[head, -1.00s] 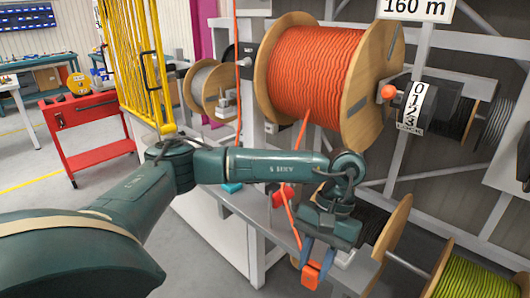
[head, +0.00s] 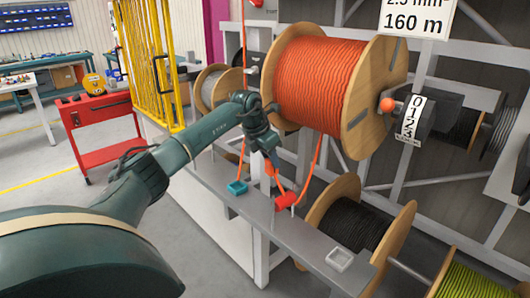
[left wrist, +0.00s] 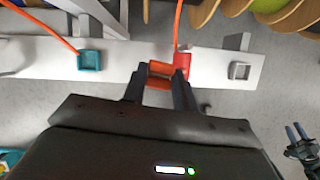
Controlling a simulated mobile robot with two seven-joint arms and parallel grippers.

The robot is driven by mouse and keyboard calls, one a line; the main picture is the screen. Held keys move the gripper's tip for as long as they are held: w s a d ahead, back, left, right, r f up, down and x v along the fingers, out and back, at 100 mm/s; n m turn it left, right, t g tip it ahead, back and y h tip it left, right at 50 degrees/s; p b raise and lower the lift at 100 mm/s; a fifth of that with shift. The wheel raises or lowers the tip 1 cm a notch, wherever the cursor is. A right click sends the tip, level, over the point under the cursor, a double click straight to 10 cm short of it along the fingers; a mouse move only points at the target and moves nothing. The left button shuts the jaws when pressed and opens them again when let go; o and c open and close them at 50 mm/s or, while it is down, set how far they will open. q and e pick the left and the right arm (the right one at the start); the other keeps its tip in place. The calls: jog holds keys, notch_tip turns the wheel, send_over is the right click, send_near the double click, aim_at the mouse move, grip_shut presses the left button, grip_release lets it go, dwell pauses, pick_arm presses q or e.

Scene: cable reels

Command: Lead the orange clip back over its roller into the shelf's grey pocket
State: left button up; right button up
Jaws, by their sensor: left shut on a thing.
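The orange clip (left wrist: 161,67) is between the fingers of my left gripper (left wrist: 159,88), which is shut on it. In the head view my left gripper (head: 272,170) hangs above the shelf (head: 262,212), just left of the red roller (head: 286,201), and partly hides the clip. The orange cable (head: 318,152) drops from the big reel to the roller and on toward the clip. The grey pocket (head: 340,260) is on the shelf to the right, apart from the clip and looking empty. My right gripper (left wrist: 298,133) is at the lower right of the wrist view, open and empty.
A teal pocket (head: 237,187) sits on the shelf to the left, with another orange cable coming down to it. The large orange reel (head: 322,80) stands above. A black reel (head: 352,225) is close behind the grey pocket. A yellow fence (head: 148,60) stands left.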

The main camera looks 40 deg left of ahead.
pick_arm(q)
jog(key=shift+a+r+n+y, duration=0.1)
jog(key=shift+a+n+y, duration=0.2)
jog(key=shift+n, duration=0.5)
jog(key=s+d+b, duration=0.1)
jog(key=d, duration=1.2)
jog(key=shift+d, duration=0.4)
pick_arm(e)
jog(key=shift+a+f, duration=0.1)
jog(key=shift+a, duration=0.05)
pick_arm(q)
jog(key=shift+s, duration=0.1)
pick_arm(e)
jog(key=shift+w, duration=0.1)
